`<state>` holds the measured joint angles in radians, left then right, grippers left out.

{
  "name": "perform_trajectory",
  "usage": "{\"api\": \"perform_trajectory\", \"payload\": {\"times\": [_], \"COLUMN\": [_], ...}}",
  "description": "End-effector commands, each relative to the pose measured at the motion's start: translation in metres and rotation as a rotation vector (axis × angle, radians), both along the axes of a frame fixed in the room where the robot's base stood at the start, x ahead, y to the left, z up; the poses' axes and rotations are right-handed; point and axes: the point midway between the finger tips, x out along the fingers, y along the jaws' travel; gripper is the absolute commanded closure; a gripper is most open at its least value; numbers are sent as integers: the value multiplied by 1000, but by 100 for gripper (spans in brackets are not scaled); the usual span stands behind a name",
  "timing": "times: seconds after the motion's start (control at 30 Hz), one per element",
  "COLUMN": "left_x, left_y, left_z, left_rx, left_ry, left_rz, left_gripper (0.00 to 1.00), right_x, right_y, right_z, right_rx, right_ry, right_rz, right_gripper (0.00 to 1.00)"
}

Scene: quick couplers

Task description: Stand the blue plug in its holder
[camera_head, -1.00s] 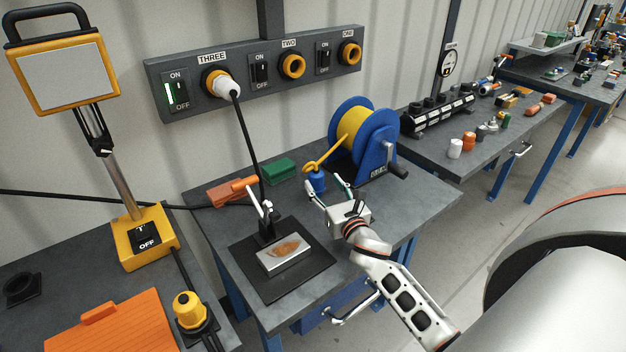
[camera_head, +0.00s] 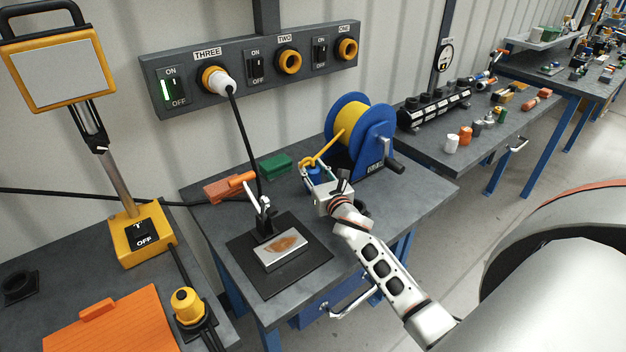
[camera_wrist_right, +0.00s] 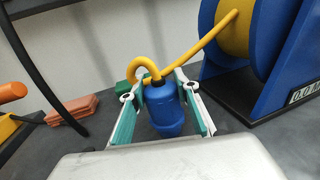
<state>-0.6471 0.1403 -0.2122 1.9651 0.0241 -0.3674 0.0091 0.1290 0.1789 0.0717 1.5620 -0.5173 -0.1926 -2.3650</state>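The blue plug (camera_head: 314,171) stands upright on the grey bench, with a yellow cable curving from its top to the reel. It also shows in the right wrist view (camera_wrist_right: 165,108). My right gripper (camera_head: 318,180) is around the plug, one finger on each side. In the right wrist view its fingers (camera_wrist_right: 161,88) look spread, with a narrow gap beside the plug. A low black holder (camera_head: 18,287) sits empty on the left bench; whether it belongs to the blue plug I cannot tell. My left gripper is not in view.
The blue reel (camera_head: 374,135) with yellow cable stands just right of the plug. A green block (camera_head: 275,166), an orange-red block (camera_head: 225,189) and a clamp on a black mat (camera_head: 245,277) lie to the left. A yellow plug (camera_head: 189,306) stands in a black holder.

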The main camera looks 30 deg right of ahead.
Motion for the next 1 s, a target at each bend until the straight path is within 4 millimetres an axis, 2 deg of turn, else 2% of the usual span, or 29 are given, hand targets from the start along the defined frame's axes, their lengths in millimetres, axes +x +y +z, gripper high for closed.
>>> {"api": "perform_trajectory", "payload": {"times": [0.07,0.1,0.37,0.57,0.73,1.0], "left_x": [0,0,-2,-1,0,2], "left_y": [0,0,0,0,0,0], "left_z": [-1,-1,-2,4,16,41], "left_rx": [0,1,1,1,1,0], "left_ry": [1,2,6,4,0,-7], "left_rz": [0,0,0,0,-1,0], "left_gripper": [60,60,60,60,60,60], "right_x": [0,0,0,0,0,0], "right_y": [0,0,0,0,-1,0], "right_z": [0,0,2,19,52,129], "right_rx": [0,0,0,-4,-7,-7], "right_ry": [0,-1,-1,-3,-5,-6], "right_rz": [0,0,0,1,2,2], "right_gripper": [93,97,97,97,97,97]}}
